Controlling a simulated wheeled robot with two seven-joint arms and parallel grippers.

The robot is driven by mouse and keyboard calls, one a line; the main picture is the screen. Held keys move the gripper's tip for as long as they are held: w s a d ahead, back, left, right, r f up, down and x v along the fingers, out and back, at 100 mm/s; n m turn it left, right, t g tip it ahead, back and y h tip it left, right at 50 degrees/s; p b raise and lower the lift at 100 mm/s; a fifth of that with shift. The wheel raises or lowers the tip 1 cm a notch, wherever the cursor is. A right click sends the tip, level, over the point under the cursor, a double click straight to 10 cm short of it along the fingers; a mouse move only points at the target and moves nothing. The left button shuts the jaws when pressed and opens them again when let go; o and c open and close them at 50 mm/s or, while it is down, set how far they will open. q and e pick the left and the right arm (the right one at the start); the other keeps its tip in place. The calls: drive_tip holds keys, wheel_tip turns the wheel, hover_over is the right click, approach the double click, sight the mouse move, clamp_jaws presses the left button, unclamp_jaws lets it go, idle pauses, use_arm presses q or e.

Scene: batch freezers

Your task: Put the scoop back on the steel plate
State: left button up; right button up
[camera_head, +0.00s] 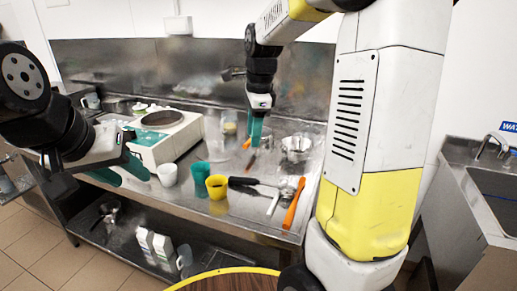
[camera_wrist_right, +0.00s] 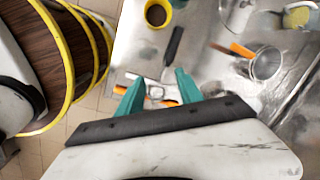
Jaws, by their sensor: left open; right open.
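A long black handle (camera_head: 243,182) lies on the steel counter with a silver end (camera_head: 287,191) at its right; I take it for the scoop, though its shape is unclear. The handle also shows in the right wrist view (camera_wrist_right: 173,46). I cannot make out a separate steel plate from the steel counter top (camera_head: 240,217). My right gripper (camera_head: 257,132) points down above the counter, open and empty; in its wrist view the fingertips (camera_wrist_right: 160,84) frame part of an orange tool. My left gripper (camera_head: 122,168) is open and empty at the counter's front left.
An orange tool (camera_head: 293,205) lies right of the handle. A yellow cup (camera_head: 217,187), teal cup (camera_head: 202,178) and white cup (camera_head: 167,174) stand left of it. A steel pot (camera_head: 296,147) stands behind. A white machine (camera_head: 153,145) fills the left. A round brown top (camera_head: 225,284) is in front.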

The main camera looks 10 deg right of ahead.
drive_tip(key=s+r+n+t, duration=0.2)
drive_tip(key=s+n, duration=0.7)
drive_tip(key=s, duration=0.1)
drive_tip(key=s+r+n+t+y, duration=0.1)
drive_tip(key=s+r+n+t, duration=0.1)
drive_tip(key=s+n, duration=0.7)
drive_tip(key=shift+s+r+n+t, duration=0.2)
drive_tip(key=shift+s+n+t, duration=0.2)
drive_tip(key=shift+s, duration=0.2)
drive_tip(key=shift+w+y, duration=0.1)
drive_tip(key=shift+y, duration=0.2)
